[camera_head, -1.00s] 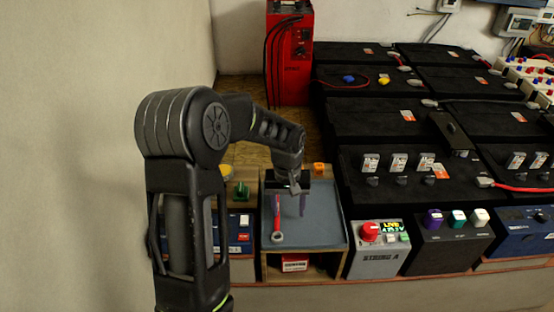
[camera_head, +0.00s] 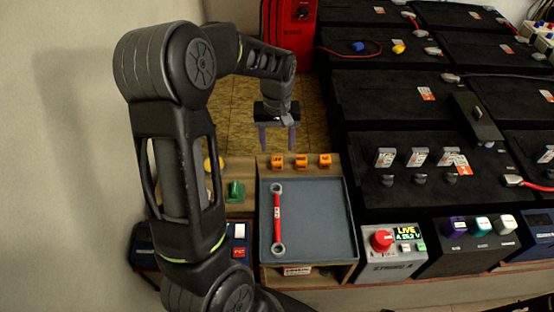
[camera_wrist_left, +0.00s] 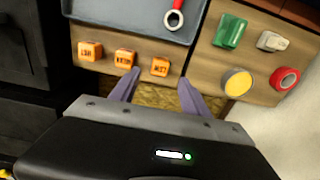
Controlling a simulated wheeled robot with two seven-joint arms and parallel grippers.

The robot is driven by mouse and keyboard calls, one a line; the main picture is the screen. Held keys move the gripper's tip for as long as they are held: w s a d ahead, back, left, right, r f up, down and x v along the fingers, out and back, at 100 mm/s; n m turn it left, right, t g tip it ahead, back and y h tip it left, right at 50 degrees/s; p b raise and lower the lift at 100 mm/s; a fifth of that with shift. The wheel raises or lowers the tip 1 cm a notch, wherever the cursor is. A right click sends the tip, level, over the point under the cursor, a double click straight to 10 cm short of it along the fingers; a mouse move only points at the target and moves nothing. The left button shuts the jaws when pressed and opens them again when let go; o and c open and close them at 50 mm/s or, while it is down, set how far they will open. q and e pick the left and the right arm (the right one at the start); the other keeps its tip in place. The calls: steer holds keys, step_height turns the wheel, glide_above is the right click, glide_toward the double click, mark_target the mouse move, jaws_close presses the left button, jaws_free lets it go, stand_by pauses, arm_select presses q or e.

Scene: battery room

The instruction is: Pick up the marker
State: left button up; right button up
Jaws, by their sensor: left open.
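Three small orange blocks with dark lettering stand in a row on the wooden ledge behind the tray: left (camera_head: 277,161), middle (camera_head: 301,161) and right (camera_head: 325,160). They also show in the left wrist view (camera_wrist_left: 90,51). I cannot tell which of these, if any, is the marker, and I cannot read the lettering surely. My left gripper (camera_head: 278,146) is open and empty, above the floor gap just behind the ledge, near the left and middle blocks. In the left wrist view its fingers (camera_wrist_left: 158,77) point toward the ledge, apart from the blocks. My right gripper is not in view.
A grey-blue tray (camera_head: 330,215) holds a red wrench (camera_head: 277,220). A green block (camera_head: 235,191) and a yellow round piece (camera_wrist_left: 237,82) sit beside it. Black battery blocks (camera_head: 370,110) fill the right; a red charger (camera_head: 288,30) stands behind.

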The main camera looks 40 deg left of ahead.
mark_target(277, 159)
arm_select(q)
steer(key=shift+f, duration=1.3)
steer(key=shift+f, duration=2.65)
jaws_close()
